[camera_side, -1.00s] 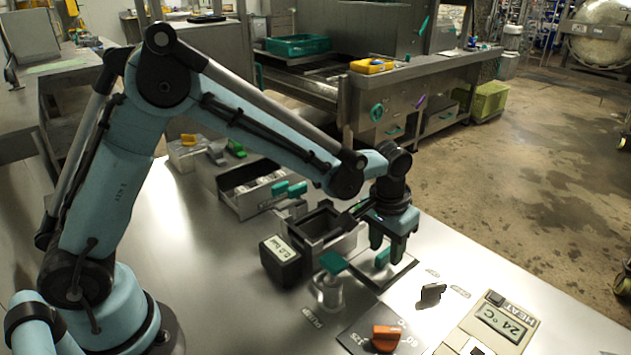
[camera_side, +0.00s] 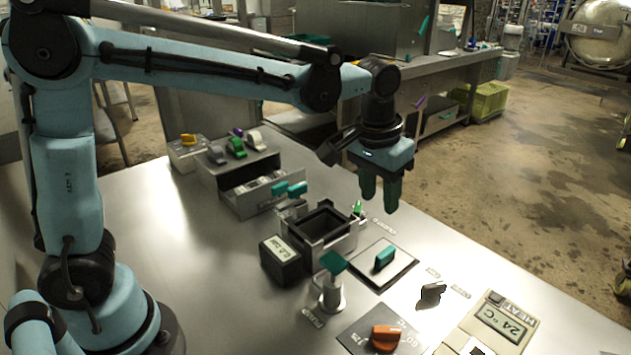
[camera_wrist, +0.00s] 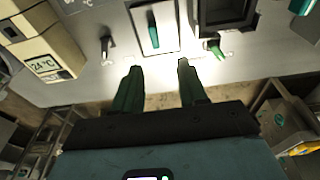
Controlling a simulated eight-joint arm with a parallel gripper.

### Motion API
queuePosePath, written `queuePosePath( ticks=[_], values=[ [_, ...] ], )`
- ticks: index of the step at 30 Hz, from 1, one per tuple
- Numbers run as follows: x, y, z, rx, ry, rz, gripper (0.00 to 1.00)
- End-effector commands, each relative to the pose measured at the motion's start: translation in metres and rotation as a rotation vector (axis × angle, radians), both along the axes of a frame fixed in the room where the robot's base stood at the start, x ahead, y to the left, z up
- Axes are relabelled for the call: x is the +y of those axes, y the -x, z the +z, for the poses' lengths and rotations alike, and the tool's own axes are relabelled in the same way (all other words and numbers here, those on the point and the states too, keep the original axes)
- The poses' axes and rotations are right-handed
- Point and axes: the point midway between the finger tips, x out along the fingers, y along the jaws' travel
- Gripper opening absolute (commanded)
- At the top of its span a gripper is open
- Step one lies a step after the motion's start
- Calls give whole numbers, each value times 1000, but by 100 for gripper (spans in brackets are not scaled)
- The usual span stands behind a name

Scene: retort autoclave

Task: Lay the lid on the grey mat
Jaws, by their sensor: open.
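The lid (camera_side: 368,264) is a flat pale metal plate with an upright teal handle. It lies flat on the mat (camera_side: 400,278), whose dark edge shows around it. The lid also shows in the wrist view (camera_wrist: 143,14), at the top middle, with its handle upright. My gripper (camera_side: 379,201) is raised well above the lid, open and empty, its fingers pointing down. In the wrist view my gripper's two dark green fingers (camera_wrist: 160,80) stand apart with only bare worktop and floor between them. The open chamber (camera_side: 322,232) stands left of the mat without a cover.
A pressure display (camera_side: 281,255) and a teal-topped post (camera_side: 331,285) stand left of the mat. A grey knob (camera_side: 431,292), an orange knob (camera_side: 385,338) and the heat panel (camera_side: 500,318) lie nearer the front.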

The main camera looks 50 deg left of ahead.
Motion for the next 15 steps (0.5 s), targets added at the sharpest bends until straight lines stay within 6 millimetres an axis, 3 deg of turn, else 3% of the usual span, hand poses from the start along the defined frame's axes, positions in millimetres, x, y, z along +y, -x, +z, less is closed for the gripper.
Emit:
queuePosePath(
  ticks=[8,15],
  values=[
    [49,53,16,-170,22,2,42],
    [82,100,6,-325,15,4,42]
  ],
)
